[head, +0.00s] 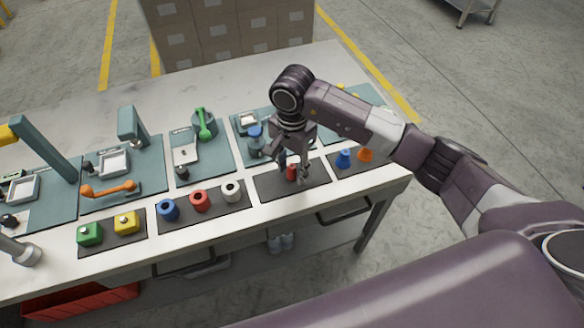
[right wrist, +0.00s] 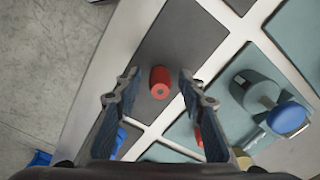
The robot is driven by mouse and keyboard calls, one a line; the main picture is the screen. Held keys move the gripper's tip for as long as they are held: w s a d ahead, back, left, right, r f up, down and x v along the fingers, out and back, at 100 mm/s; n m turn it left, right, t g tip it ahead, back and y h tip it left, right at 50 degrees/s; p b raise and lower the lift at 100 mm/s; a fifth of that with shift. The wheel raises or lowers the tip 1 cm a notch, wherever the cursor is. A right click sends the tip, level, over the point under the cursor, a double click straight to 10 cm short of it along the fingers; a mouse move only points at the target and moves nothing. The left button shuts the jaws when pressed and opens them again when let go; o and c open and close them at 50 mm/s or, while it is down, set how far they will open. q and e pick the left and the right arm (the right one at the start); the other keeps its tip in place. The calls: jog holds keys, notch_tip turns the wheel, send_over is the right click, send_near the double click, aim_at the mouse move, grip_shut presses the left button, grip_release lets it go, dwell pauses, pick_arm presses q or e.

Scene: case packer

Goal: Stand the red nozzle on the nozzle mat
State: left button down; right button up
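The red nozzle (head: 292,173) appears to stand upright on the bare dark mat (head: 268,186), which I take to be the nozzle mat. In the right wrist view the nozzle (right wrist: 160,81) shows a small dark hole in its near end and lies between the lines of the fingers, with a gap on both sides. The dark mat (right wrist: 188,35) surrounds it there. My right gripper (head: 293,172) is open above the mat and holds nothing; its fingers partly hide the nozzle in the head view. My left gripper is not in view.
Blue (head: 343,158) and orange (head: 365,154) pieces stand to the right. A blue-knobbed device (head: 256,141) stands close behind the gripper. The table's front edge is near.

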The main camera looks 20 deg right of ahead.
aim_at(292, 167)
jog(key=shift+r, duration=0.15)
notch_tip(292, 167, up, 11)
jog(key=b, duration=0.3)
jog(key=shift+r, duration=0.55)
jog(key=shift+s+f, duration=0.1)
